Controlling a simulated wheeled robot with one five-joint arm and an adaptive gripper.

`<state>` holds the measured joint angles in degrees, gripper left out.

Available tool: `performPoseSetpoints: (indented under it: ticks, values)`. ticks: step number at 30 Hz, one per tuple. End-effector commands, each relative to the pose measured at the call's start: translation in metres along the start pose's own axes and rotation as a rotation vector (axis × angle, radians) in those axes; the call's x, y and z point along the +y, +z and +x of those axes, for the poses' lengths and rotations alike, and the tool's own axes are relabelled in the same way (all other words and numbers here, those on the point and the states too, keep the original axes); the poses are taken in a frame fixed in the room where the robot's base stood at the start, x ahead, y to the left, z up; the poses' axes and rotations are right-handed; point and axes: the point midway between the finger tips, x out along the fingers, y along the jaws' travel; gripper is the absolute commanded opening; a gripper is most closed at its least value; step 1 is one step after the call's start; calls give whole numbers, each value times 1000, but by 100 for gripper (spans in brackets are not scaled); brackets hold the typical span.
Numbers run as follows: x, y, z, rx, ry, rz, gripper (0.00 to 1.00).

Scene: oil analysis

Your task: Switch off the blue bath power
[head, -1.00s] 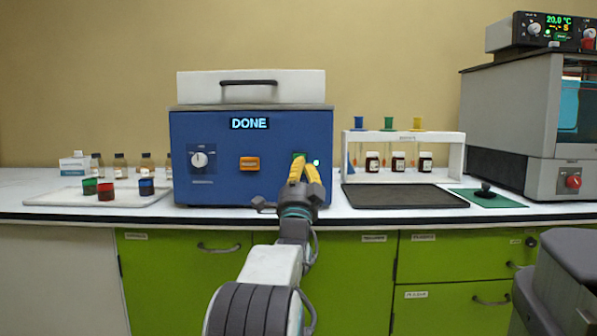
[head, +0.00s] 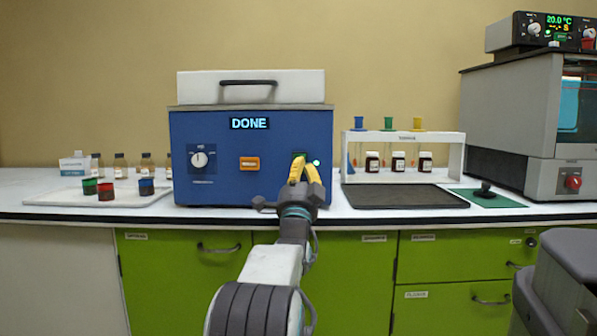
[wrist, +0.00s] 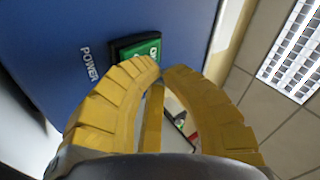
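The blue bath (head: 215,140) stands on the bench with a white lid on top, and its display (head: 250,123) reads DONE. Its green power switch (wrist: 136,49) shows in the wrist view beside the word POWER. A green light (head: 316,162) is lit on the bath's front right. My gripper (head: 298,160) is at the front right of the bath, its yellow fingers hiding most of the switch in the head view. In the wrist view my fingers (wrist: 160,72) have their tips close together with nothing between them, just beside the switch. I cannot tell whether they touch it.
A dial (head: 199,160) and an orange switch (head: 249,163) are on the bath's front, left of my gripper. A white rack (head: 459,150) with small bottles stands to the right, behind a dark tray (head: 400,197). A white tray (head: 60,197) with coloured cups lies at left.

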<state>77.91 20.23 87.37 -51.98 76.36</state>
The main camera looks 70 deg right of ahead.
Motion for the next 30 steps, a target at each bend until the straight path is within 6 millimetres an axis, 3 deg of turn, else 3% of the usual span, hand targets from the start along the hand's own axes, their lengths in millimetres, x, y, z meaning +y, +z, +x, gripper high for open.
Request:
performPoseSetpoints:
  ticks: [30]
  values:
    - [6, 3, 6, -2, 0, 0, 0]
